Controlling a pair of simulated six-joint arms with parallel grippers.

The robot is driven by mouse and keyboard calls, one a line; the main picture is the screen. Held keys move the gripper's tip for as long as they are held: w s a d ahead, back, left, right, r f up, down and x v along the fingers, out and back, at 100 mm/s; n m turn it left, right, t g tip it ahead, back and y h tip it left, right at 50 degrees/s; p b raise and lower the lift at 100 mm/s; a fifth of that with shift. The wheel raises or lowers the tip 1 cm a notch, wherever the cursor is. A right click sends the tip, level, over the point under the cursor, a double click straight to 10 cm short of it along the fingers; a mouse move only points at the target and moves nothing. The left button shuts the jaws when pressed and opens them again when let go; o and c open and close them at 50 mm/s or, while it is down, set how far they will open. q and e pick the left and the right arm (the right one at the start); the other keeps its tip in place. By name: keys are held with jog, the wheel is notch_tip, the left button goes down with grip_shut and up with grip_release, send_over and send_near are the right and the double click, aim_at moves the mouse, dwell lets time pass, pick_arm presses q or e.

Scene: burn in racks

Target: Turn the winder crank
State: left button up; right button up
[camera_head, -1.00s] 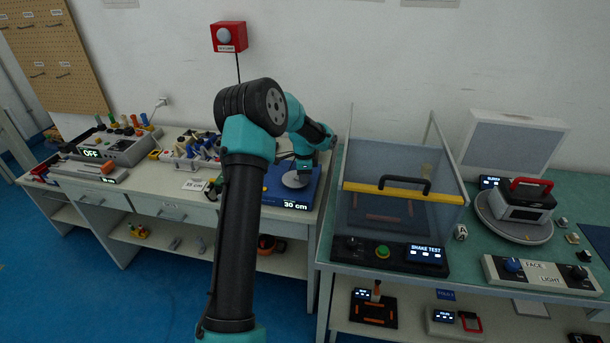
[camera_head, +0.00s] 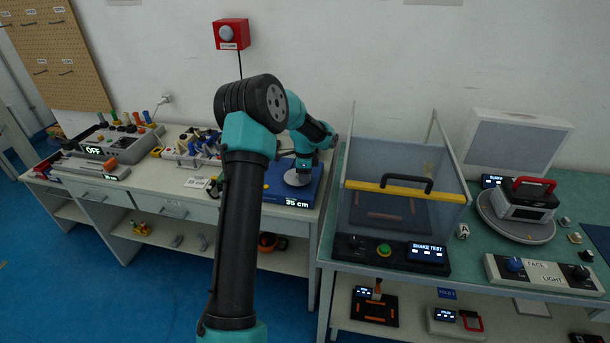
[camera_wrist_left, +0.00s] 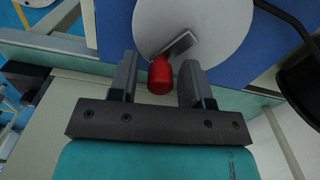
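In the left wrist view the pale disc (camera_wrist_left: 205,20) carries a grey crank arm (camera_wrist_left: 178,45) with a red knob (camera_wrist_left: 160,76). My left gripper (camera_wrist_left: 160,80) has the red knob between its two fingers, with narrow gaps visible on both sides. My right gripper is not in view.
A clear-walled shake test box (camera_head: 400,200) with a yellow bar stands right of the winder. A rack of blue-handled tools (camera_head: 198,148) lies to its left. A red wall box (camera_head: 231,34) hangs behind. A dark rounded object (camera_wrist_left: 302,82) is at the wrist view's right edge.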

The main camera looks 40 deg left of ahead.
pick_arm(q)
jog(key=shift+o, duration=0.3)
jog(key=shift+r, duration=0.1)
notch_tip(320, 180, up, 17)
jog(key=shift+r, duration=0.15)
dwell(0.4)
dwell(0.3)
